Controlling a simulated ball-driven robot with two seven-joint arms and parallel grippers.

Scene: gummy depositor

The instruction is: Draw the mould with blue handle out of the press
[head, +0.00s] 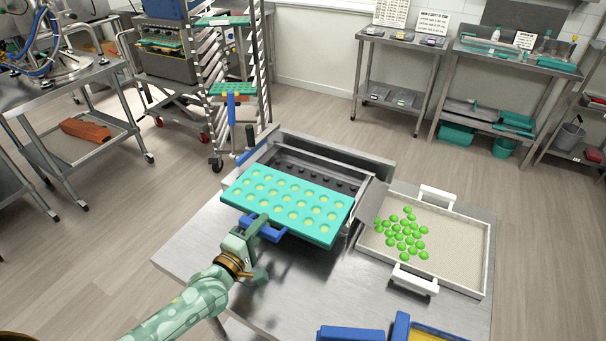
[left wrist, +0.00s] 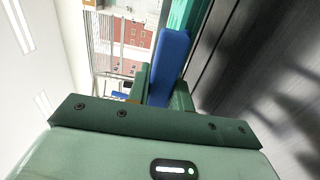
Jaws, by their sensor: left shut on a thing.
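The mould (head: 287,203) is a teal slab with rows of round pale-yellow cavities. It sits tilted in the head view, partly over the front of the grey metal press (head: 322,164), whose dark bed with studs shows behind it. The mould's blue handle (head: 268,230) faces me. My left gripper (head: 262,228) is shut on this handle. In the left wrist view the blue handle (left wrist: 170,65) stands between the fingers, with a strip of the teal mould (left wrist: 187,15) beside it. My right gripper is not in view.
A white-walled tray (head: 455,243) with white handles holds several green gummies (head: 402,236) right of the press. Blue-edged containers (head: 350,334) stand at the table's front. The steel table (head: 190,242) is clear at left. A tall rack (head: 262,70) stands behind.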

